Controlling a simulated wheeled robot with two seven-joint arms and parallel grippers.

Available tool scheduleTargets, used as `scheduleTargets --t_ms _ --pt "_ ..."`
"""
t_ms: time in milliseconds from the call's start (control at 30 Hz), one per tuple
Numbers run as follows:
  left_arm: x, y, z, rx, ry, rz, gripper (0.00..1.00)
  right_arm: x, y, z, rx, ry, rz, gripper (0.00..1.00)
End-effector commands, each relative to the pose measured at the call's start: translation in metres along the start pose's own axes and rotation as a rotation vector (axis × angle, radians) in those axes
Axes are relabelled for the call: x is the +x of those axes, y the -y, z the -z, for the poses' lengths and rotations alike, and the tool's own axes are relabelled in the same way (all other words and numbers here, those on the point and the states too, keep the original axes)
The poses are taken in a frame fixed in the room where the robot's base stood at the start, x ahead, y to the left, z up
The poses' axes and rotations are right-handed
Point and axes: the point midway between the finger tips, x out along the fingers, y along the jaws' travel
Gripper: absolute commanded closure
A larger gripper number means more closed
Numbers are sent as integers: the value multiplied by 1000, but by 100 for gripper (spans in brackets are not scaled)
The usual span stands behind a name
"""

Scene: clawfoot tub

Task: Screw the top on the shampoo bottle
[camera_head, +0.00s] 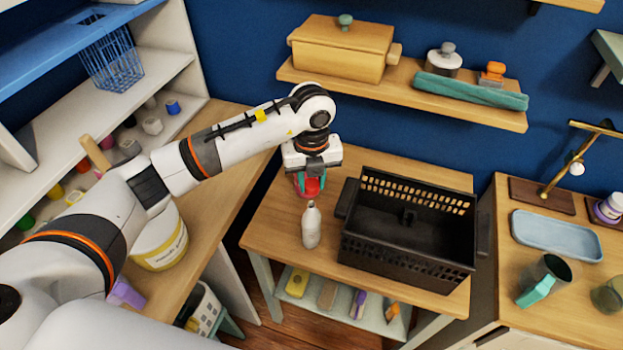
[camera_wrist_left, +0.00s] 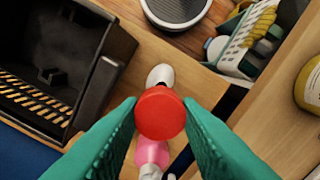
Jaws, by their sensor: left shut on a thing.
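My left gripper (camera_head: 311,184) reaches over the wooden table, shut on a red round top. The red top (camera_wrist_left: 160,113) sits between the two green fingers in the left wrist view, and its red also shows in the head view (camera_head: 312,187). A white bottle (camera_head: 311,226) stands upright on the table, just in front of the gripper. The wrist view shows a white rounded thing (camera_wrist_left: 160,76), probably this bottle, apart from the top. A pink thing (camera_wrist_left: 151,154) shows partly behind the top. I cannot tell which is the shampoo bottle. My right gripper is not in view.
A black basket (camera_head: 346,232) stands close to the right of the bottle on the wooden table (camera_head: 268,222). A wall shelf (camera_head: 505,115) with a wooden box (camera_head: 340,60) and a teal roll (camera_head: 470,91) hangs behind. The table's left part is clear.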

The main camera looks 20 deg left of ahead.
Motion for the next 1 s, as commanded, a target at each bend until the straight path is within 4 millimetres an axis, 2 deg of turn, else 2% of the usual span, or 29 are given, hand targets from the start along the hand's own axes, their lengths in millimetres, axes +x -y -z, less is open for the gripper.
scheduleTargets --t_ms 500,1000 --pt "40 0 0 1 1 0 89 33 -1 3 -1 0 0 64" --pt "46 0 0 1 1 1 89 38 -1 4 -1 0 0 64"
